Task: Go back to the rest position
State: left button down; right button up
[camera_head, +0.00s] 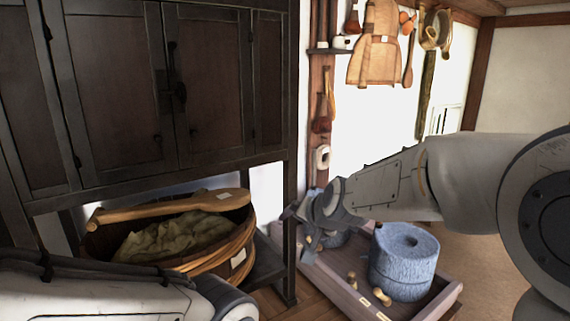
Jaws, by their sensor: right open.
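My right arm comes in from the right edge and reaches toward the middle of the view. Its gripper (297,232) is open, with nothing seen between its fingers. It appears in front of the left end of a wooden tray (335,283), and I cannot tell its height above it. My left arm lies across the lower left corner, and its gripper is out of view.
A blue-grey quern stone (403,262) stands in the tray, with small wooden pegs beside it. A round wooden tub (215,263) holding cloth, with a paddle (170,207) across it, sits below a dark cabinet (110,90). An apron (375,45) hangs behind.

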jog(key=s+d+f+n+g+h, duration=0.2)
jog(key=s+d+f+g, duration=0.1)
jog(key=s+d+f, duration=0.6)
jog(key=s+d+f+n+g+h, duration=0.2)
jog(key=s+d+f+n+g, duration=0.15)
jog(key=s+d+f, duration=0.6)
jog(key=s+a+r+n+g+p, duration=0.1)
jog(key=s+a+r+n, duration=0.2)
jog(key=s+a+r, duration=0.2)
jog(key=s+a+r+n+g+y+p, duration=0.1)
jog(key=s+a+r+n+p, duration=0.1)
jog(key=s+a+r, duration=0.4)
jog(key=s+a+n, duration=0.1)
jog(key=s+a, duration=0.3)
jog(key=a, duration=0.1)
jog(key=shift+s+a+r+g, duration=0.2)
jog(key=shift+a+r+g, duration=0.1)
jog(key=shift+a+g, duration=0.1)
